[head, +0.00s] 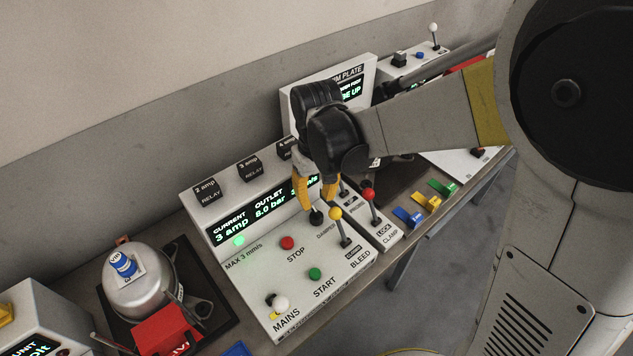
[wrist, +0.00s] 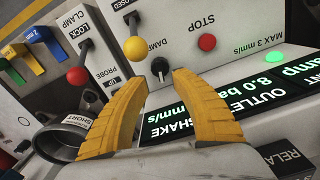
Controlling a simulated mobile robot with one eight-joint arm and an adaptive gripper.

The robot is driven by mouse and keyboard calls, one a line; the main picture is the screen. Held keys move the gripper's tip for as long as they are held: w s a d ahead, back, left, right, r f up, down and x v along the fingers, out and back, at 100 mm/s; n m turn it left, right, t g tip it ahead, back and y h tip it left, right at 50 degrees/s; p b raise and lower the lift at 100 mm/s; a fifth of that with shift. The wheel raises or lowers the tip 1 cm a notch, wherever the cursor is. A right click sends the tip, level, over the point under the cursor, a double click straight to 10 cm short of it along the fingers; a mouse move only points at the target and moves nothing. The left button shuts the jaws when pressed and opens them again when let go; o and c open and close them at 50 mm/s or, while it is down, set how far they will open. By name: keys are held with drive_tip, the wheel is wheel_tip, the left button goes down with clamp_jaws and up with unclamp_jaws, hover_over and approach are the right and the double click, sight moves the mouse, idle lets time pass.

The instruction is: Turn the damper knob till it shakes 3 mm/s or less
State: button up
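The damper knob (head: 317,216) is a small black knob on the sloped control panel (head: 262,262). In the wrist view the knob (wrist: 160,67) shows just past my fingertips, in line with the gap. My gripper (head: 318,202) points down at it with its yellow fingers apart. The wrist view shows the gripper (wrist: 160,80) open, with nothing between the fingers. The panel display (head: 252,216) reads current 3 amp and outlet 8.0 bar. A shake line in mm/s shows, but my fingers hide its number. A green lamp (head: 238,240) is lit by "MAX 3 mm/s".
A yellow-knobbed bleed lever (head: 335,214) stands close right of the damper knob. A red-knobbed clamp lever (head: 368,194) is farther right. Red stop (head: 288,243) and green start (head: 315,274) buttons lie in front. Relay blocks (head: 250,167) line the panel's back.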

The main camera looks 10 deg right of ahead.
sight(317, 212)
wheel_tip(317, 212, up, 7)
idle(0.3)
